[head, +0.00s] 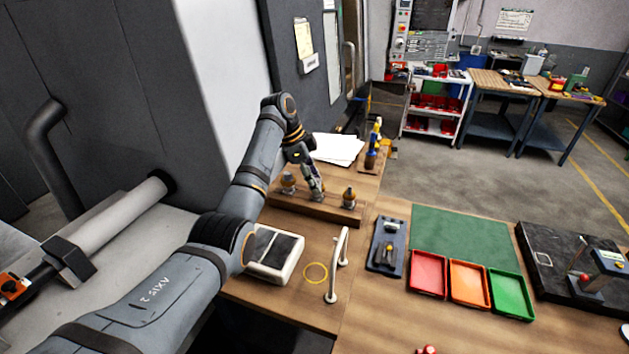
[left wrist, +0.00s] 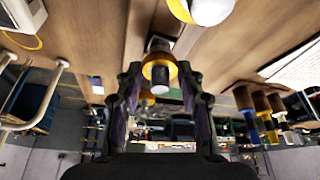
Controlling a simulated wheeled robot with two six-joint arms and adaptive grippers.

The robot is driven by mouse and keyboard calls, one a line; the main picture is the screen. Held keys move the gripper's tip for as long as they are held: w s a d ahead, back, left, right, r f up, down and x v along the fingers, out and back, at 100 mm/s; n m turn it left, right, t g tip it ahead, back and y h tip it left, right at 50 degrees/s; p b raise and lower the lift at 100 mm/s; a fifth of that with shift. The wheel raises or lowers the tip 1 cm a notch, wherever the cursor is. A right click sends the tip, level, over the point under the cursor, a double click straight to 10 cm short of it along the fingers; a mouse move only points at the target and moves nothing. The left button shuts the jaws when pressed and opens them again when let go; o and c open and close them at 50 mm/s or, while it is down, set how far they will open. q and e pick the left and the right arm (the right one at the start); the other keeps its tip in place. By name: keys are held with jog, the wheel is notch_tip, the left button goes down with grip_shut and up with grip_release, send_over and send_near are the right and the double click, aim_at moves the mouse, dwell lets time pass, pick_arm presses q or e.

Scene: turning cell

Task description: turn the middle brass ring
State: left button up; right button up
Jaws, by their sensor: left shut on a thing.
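A wooden block (head: 310,208) on the bench carries a row of posts with brass-coloured rings. The left post (head: 288,182) and the right post (head: 349,197) show on either side of my left gripper (head: 317,190). The gripper covers most of the middle post in the head view. In the left wrist view, the middle brass ring (left wrist: 160,68) sits between the two fingers of my left gripper (left wrist: 160,88), which is shut on it. Another post with a yellow ring (left wrist: 203,10) is close to the camera at the top. My right gripper is out of view.
A white-framed box (head: 275,254), a yellow ring (head: 316,273) and a white handle (head: 338,264) are in front of the block. Red (head: 428,273), orange and green trays stand right.

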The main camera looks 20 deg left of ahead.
pick_arm(q)
jog(key=shift+w+r+m+g, duration=0.15)
jog(key=shift+m+g, duration=0.65)
jog(key=shift+m, duration=1.2)
jog(key=o, duration=1.2)
